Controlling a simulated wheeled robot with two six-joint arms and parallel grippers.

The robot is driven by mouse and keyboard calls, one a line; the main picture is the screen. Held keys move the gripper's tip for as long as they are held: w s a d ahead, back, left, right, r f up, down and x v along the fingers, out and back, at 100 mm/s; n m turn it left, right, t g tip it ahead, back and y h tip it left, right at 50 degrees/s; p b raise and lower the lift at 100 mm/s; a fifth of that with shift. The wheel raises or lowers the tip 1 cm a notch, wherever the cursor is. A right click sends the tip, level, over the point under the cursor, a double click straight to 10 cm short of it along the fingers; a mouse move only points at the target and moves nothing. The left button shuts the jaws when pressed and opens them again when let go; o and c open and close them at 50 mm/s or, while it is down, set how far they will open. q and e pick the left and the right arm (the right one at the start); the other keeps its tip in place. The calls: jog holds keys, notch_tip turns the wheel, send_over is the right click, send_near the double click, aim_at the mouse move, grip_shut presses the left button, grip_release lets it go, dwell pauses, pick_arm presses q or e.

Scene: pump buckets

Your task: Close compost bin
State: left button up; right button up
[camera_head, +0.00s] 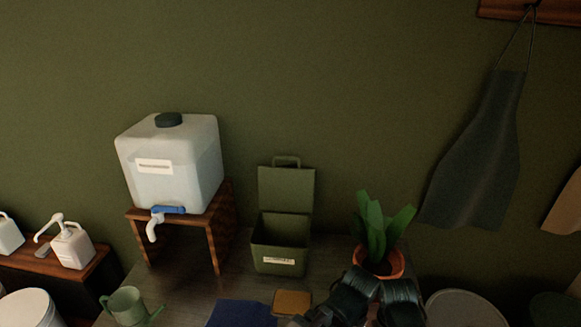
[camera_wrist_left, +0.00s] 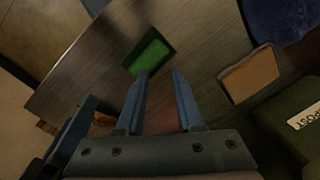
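The green compost bin (camera_head: 279,256) stands on the table against the wall, with a pale label on its front. Its lid (camera_head: 287,188) is up, upright at the back with the handle on top, and the bin's mouth is open. The bin's corner and part of its label also show at the lower right of the left wrist view (camera_wrist_left: 290,118). My left gripper (camera_wrist_left: 159,73) is open, its fingers apart with nothing visibly held, pointing over the table to one side of the bin. Dark arm parts of mine show at the bottom of the head view.
A potted plant (camera_head: 376,256) stands right of the bin, close to my arm parts. A water container (camera_head: 170,165) on a wooden stand is to the left. A brown pad (camera_head: 292,302), blue cloth (camera_head: 240,314) and watering can (camera_head: 127,305) lie in front. A bright green item (camera_wrist_left: 150,56) lies beyond my left fingertips.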

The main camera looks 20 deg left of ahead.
pick_arm(q)
jog(key=w+a+r+y+p, duration=0.2)
jog(key=w+r, duration=0.1)
jog(key=w, duration=0.3)
jog(key=w+a+r+m+y+p, duration=0.1)
jog(key=w+a+r+y+p, duration=0.1)
jog(key=w, duration=0.4)
jog(key=w+a+r+m+t+y+p, duration=0.1)
jog(key=w+a+r+p, duration=0.1)
jog(key=w+r, duration=0.3)
jog(key=shift+w+a+r+y+p, duration=0.2)
jog(key=shift+w+a, duration=0.15)
jog(key=shift+w, duration=0.2)
jog(key=shift+w+a+r+y+p, duration=0.1)
jog(key=shift+w+a+y+p, duration=0.15)
jog(key=shift+w, duration=0.25)
jog(key=shift+c, duration=0.3)
jog(key=m+y+p, duration=0.3)
jog(key=y+p, duration=0.3)
jog(key=y, duration=0.2)
send_near(293, 158)
jog(key=b+x, duration=0.3)
jog(key=x, duration=0.9)
jog(key=shift+b, duration=0.3)
grip_shut()
jog(key=shift+d, duration=0.1)
